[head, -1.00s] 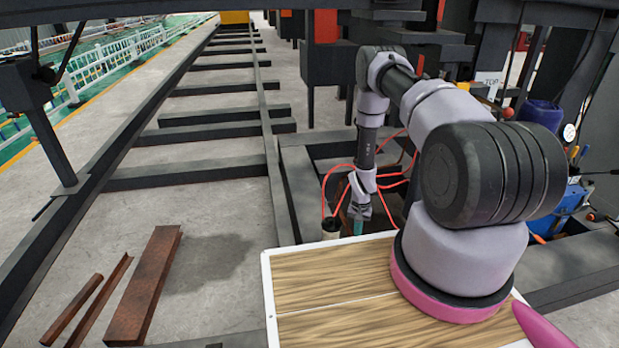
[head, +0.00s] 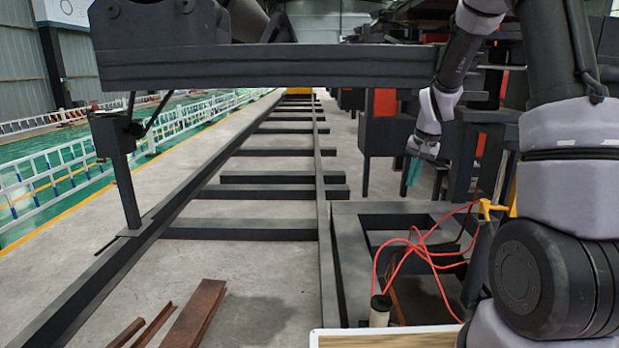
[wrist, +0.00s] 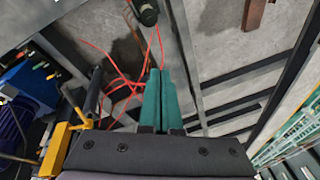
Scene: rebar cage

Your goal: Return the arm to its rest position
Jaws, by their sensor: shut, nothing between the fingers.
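My gripper (head: 412,172) hangs from my raised arm on the right side of the head view, above the dark steel frame. Its green fingers also show in the wrist view (wrist: 161,98), lying side by side. They are shut with nothing between them. The fingertips are apart from everything around them. My arm is raised and bent, and its upper part runs out of the top of the head view.
A dark frame (head: 335,262) with red cables (head: 425,250) and a small canister (head: 380,310) lies below. Rusty steel pieces (head: 195,315) lie on the floor. A heavy dark beam (head: 260,68) crosses above. A yellow part (wrist: 58,138) and blue equipment (wrist: 30,85) stand at left in the wrist view.

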